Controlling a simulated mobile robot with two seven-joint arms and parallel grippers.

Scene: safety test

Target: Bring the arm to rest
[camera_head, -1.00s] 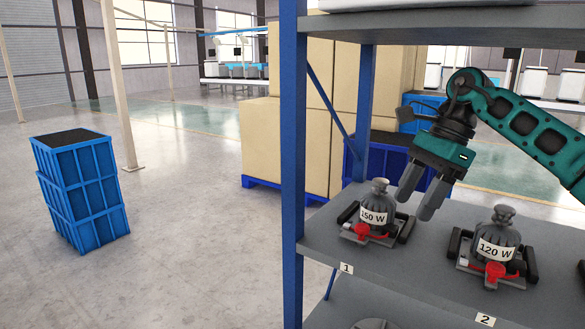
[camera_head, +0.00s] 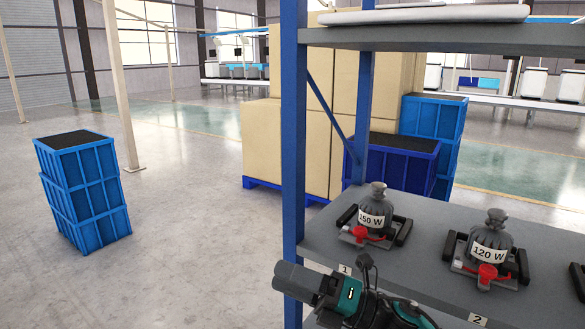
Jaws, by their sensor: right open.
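My right gripper (camera_head: 284,278) is at the bottom middle of the head view, in front of the shelf's front edge and blue post. Its dark grey fingers point left, and it is open with nothing seen between the fingers. The teal arm (camera_head: 400,314) comes up from the bottom edge and hides part of the shelf edge near label 1. My left gripper is not in view.
A blue post (camera_head: 292,130) rises close to my gripper. Blue crates (camera_head: 85,185) stand left on open floor.

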